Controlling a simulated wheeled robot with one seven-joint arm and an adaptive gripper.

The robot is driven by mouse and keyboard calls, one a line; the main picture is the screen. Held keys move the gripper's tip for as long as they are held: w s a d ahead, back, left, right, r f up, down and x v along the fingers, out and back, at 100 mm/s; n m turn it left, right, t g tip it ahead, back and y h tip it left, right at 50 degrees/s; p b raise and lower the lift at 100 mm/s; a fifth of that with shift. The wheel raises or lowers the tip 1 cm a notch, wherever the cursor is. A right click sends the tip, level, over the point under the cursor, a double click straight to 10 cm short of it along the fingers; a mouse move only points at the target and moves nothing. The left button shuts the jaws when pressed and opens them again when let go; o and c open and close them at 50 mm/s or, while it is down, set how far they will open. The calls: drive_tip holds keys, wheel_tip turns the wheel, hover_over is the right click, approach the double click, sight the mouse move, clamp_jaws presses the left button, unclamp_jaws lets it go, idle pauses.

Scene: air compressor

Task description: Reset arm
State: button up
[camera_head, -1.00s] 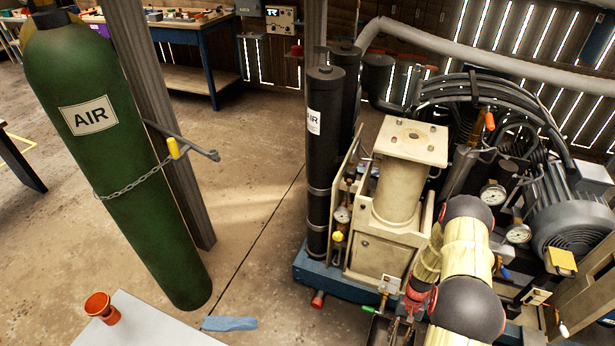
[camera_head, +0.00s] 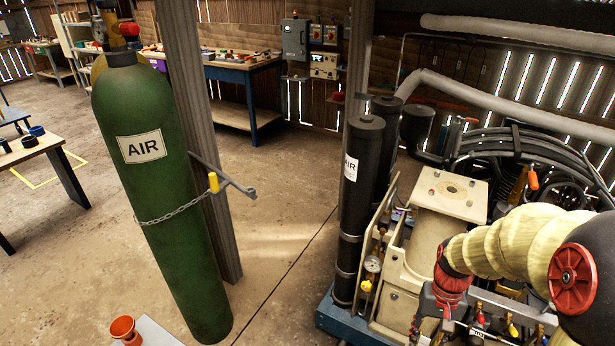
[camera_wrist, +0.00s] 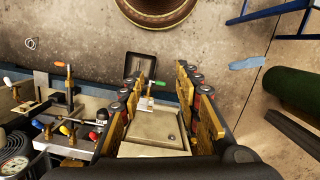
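My arm (camera_head: 515,245), in a ribbed cream sleeve with red and black joints, reaches in from the right in the head view, in front of the compressor (camera_head: 440,205). My gripper (camera_wrist: 167,75) shows in the wrist view with its two padded fingers spread apart and nothing held between them. Beyond the fingers are a cream compressor panel (camera_wrist: 155,128) and a small valve with a green handle (camera_wrist: 146,83). In the head view the gripper is low by the compressor's front, hard to make out among the valves.
A green AIR cylinder (camera_head: 160,200) is chained to a post at left. An orange cup (camera_head: 125,330) stands on a pale table corner (camera_head: 160,335). A blue cloth (camera_wrist: 247,63) lies at upper right in the wrist view. Open floor lies between cylinder and compressor.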

drive_tip(key=s+a+r+n+t, duration=0.1)
drive_tip(key=s+a+r+t, duration=0.2)
drive_tip(key=r, duration=0.8)
drive_tip(key=s+a+r+n+t+p, duration=0.1)
drive_tip(key=s+a+r+t, duration=0.3)
drive_tip(key=a+r, duration=0.4)
wheel_tip(320, 180, up, 4)
drive_tip(key=shift+s+a+f+n+h, duration=0.15)
drive_tip(key=shift+s+n+h, duration=0.15)
drive_tip(key=shift+s+n, duration=0.45)
